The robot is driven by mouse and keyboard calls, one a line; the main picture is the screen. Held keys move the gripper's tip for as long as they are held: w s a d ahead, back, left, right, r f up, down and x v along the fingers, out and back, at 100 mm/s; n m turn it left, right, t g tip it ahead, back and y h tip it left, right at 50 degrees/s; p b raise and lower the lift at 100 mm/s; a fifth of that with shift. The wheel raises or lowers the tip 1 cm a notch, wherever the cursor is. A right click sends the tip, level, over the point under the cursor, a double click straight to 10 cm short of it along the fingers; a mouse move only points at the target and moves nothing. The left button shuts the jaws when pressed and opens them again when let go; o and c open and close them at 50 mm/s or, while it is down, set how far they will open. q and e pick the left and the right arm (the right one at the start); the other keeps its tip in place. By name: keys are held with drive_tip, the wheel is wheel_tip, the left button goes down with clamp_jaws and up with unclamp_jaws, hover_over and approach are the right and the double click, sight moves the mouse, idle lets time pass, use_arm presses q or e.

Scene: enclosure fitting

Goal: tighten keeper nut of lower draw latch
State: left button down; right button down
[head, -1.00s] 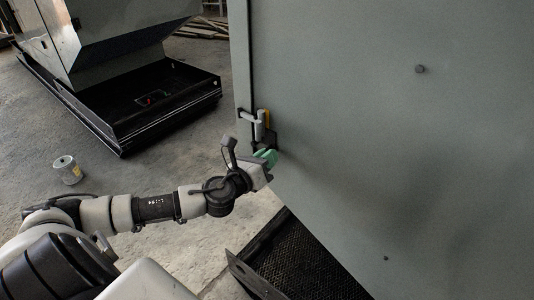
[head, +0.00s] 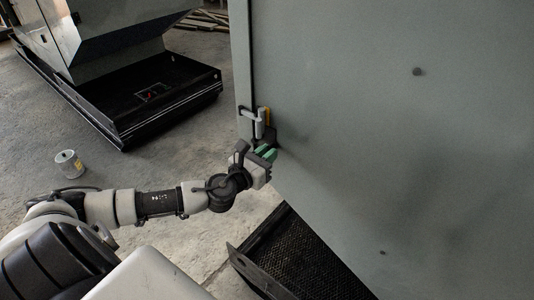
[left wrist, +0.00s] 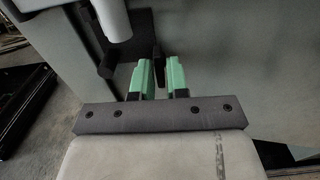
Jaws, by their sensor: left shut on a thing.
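The lower draw latch (head: 262,122) sits on the left edge of the grey enclosure door, with a pale grey lever, a yellow strip and a dark bracket below. My left gripper (head: 266,152) is at the dark lower part of the latch. In the left wrist view its green fingers (left wrist: 161,68) are close together around a small dark part, the keeper nut by its place. The nut's outline is too dark and covered to make out. The latch lever (left wrist: 112,20) shows above and left of the fingers. My right gripper is not in view.
The grey enclosure panel (head: 400,150) fills the right side, close to my left gripper. A black mesh step (head: 305,265) lies below it.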

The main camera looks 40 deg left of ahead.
use_arm(q)
drive_tip(key=shift+f, duration=0.15)
drive_tip(key=c, duration=1.2)
unclamp_jaws()
drive_tip(key=shift+o, duration=0.2)
drive_tip(key=s+b, duration=0.3)
drive_tip(key=s, duration=0.7)
drive_tip(key=shift+s+a, duration=0.4)
